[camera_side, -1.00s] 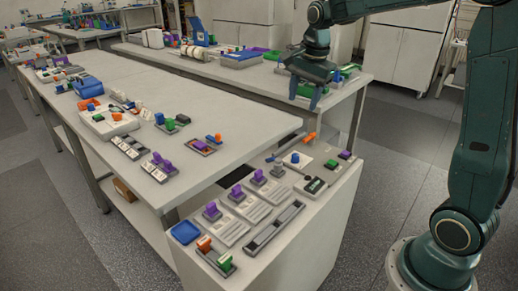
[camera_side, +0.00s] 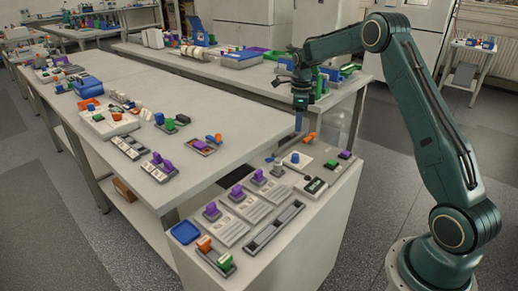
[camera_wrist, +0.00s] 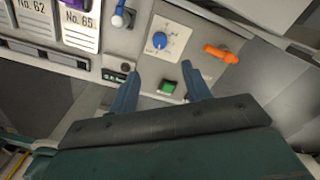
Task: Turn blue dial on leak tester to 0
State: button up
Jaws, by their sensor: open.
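The blue dial (camera_wrist: 160,40) sits on a light square plate with printed scale marks (camera_wrist: 176,32) in the wrist view. In the side view the blue dial (camera_side: 295,158) is on the white-topped cabinet at the front. The scale numbers are too small to read. My gripper (camera_wrist: 162,72) is open and empty, its two blue fingers pointing toward the panel. The dial shows just beyond and between the fingertips. In the side view my gripper (camera_side: 299,130) points down above the far end of the cabinet, apart from the dial.
An orange lever (camera_wrist: 221,53) lies right of the dial plate. A green button (camera_wrist: 168,87) shows between the fingers. Several purple-handled parts (camera_side: 237,193) and a blue tray (camera_side: 185,232) occupy the cabinet top.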

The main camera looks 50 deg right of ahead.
aim_at(296, 155)
jog(key=shift+f, duration=0.15)
notch_tip(296, 155, down, 14)
jog(key=shift+r, duration=0.25)
dwell(0.6)
jog(key=c, duration=1)
